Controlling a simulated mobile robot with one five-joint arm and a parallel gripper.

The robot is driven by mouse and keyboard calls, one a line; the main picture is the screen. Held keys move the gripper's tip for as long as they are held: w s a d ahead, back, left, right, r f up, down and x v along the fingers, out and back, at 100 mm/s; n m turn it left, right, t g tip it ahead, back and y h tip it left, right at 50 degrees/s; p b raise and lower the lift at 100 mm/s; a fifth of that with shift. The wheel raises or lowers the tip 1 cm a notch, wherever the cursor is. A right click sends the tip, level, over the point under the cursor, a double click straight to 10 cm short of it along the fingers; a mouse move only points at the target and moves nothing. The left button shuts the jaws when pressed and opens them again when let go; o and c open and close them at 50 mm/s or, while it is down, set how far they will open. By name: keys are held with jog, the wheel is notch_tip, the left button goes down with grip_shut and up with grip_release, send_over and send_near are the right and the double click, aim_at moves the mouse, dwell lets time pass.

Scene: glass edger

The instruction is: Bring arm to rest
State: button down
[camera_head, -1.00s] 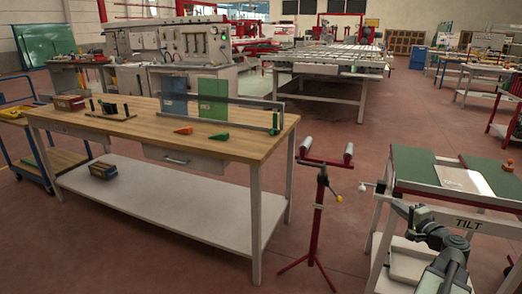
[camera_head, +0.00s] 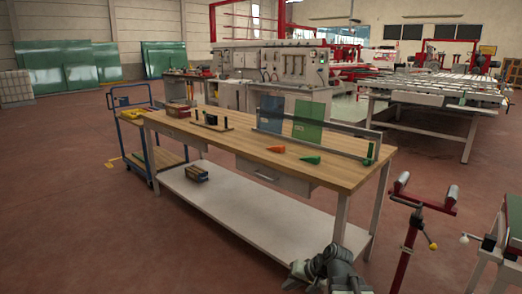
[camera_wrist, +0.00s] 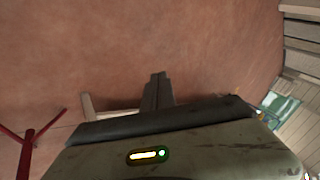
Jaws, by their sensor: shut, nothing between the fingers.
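My arm (camera_head: 328,268) shows at the bottom of the head view, in front of the wooden workbench (camera_head: 330,172), and looks folded low. In the wrist view my gripper (camera_wrist: 157,80) is shut, with its dark fingers together and nothing between them. It points out over bare reddish floor. The fingertips do not show clearly in the head view. I cannot tell from the frames whether any part of the arm touches the bench.
A red roller stand (camera_head: 408,235) is to the right, and it also shows in the wrist view (camera_wrist: 28,145). A blue cart (camera_head: 140,135) stands left of the bench. The green-topped tilt table (camera_head: 512,220) is at the right edge. Floor at the left is clear.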

jog(key=s+d+f+n+g+h, duration=0.2)
jog(key=s+d+f+g+h, duration=0.3)
jog(key=s+d, duration=0.35)
notch_tip(320, 180, up, 27)
jog(key=a+t+h+p, duration=0.1)
jog(key=p, duration=2.5)
jog(key=shift+a+f, duration=0.1)
jog(key=shift+s, duration=0.1)
